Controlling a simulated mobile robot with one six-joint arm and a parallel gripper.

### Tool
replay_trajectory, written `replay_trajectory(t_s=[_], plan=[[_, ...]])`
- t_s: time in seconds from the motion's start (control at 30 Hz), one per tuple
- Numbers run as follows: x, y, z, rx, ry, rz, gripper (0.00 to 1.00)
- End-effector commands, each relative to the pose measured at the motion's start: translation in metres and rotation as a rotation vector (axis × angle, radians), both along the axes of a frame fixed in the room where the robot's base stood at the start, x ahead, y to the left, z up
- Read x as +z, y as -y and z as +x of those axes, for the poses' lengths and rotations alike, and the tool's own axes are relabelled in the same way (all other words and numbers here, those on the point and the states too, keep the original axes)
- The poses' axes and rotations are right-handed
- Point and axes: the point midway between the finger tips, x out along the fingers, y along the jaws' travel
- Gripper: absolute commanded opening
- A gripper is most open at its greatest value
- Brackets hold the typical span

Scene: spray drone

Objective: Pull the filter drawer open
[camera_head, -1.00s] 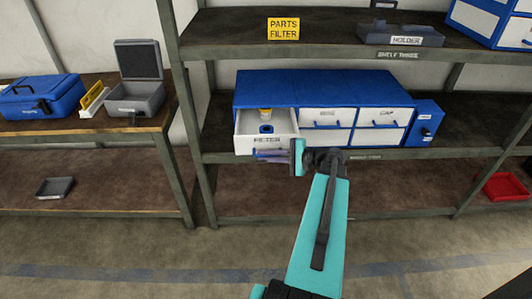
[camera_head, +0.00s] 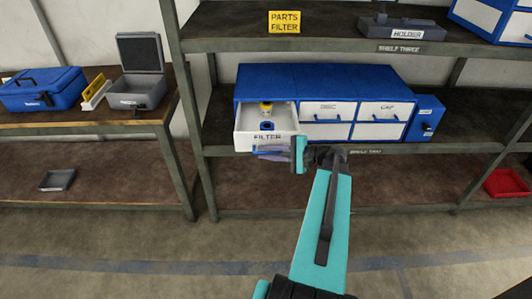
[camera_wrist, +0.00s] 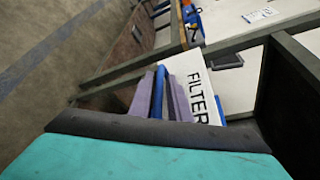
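The filter drawer (camera_head: 267,141) is the upper left drawer of the blue cabinet (camera_head: 325,80) and stands pulled out. Its white front is marked FILTER; a yellow part (camera_head: 265,106) and a blue part (camera_head: 267,126) show inside. My gripper (camera_head: 272,153) is at the drawer front, just below the label. In the wrist view its purple fingers (camera_wrist: 165,98) lie on either side of the blue handle (camera_wrist: 158,90), beside the white front (camera_wrist: 197,90). The fingers look shut on the handle; their tips are partly hidden.
The other cabinet drawers (camera_head: 325,121) are shut. A small blue box (camera_head: 425,118) stands right of the cabinet. Shelf edges run above and below. A red tray (camera_head: 506,184) lies on the lower shelf at right. The floor in front is clear.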

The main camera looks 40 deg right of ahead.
Motion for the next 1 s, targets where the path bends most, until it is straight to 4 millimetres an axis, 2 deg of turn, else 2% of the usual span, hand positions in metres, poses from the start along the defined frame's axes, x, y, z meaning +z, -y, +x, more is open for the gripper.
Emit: replay_trajectory(t_s=[0.17,0.37,1.0], plan=[[0.001,0.002,-0.004,0.001,-0.001,0.0,0.17],[0.004,0.011,-0.019,-0.001,0.0,-0.001,0.17],[0.022,0.055,-0.092,-0.003,0.0,-0.001,0.17]])
